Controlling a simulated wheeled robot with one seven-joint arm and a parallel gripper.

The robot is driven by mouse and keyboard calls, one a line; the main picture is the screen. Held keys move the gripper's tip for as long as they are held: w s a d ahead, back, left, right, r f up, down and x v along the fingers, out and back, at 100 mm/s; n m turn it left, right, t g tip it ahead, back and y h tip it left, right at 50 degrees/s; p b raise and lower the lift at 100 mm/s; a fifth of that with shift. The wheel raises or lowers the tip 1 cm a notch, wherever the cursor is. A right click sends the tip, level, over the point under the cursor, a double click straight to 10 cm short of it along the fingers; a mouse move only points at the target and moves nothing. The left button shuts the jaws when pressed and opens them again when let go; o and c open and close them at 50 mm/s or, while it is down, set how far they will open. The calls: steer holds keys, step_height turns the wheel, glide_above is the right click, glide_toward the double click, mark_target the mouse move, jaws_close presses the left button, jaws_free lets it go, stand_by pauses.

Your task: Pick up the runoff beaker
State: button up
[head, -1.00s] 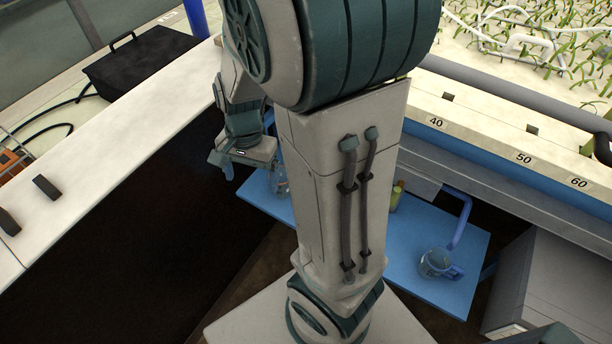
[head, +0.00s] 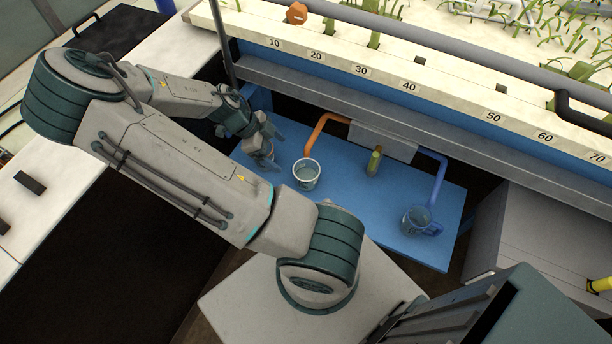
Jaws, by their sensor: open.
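Two clear beakers stand on the blue shelf (head: 345,205). One beaker (head: 306,174) stands under the end of an orange pipe (head: 322,130). The other, a beaker with a blue handle (head: 417,220), stands under a blue pipe (head: 440,180) further right. No label tells which is the runoff beaker. My gripper (head: 270,150) is open and empty at the left part of the shelf. It is left of the beaker under the orange pipe, apart from it and pointing roughly toward it.
A yellow-green object (head: 374,162) stands on the shelf between the beakers. A grey box (head: 384,142) and the flume's numbered edge (head: 450,101) are behind and above the shelf. A pale cabinet (head: 535,235) stands at the right.

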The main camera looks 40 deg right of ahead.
glide_toward(304, 175)
steer(key=s, duration=0.2)
steer(key=shift+s+d, duration=0.25)
steer(key=shift+s, duration=0.1)
steer(key=x, duration=0.4)
steer(key=shift+s+p, duration=0.4)
steer(key=shift+s, duration=0.1)
steer(key=shift+s+d+f, duration=0.1)
steer(key=shift+s+f, duration=0.05)
steer(key=shift+f, duration=0.4)
steer(key=c, duration=1.1)
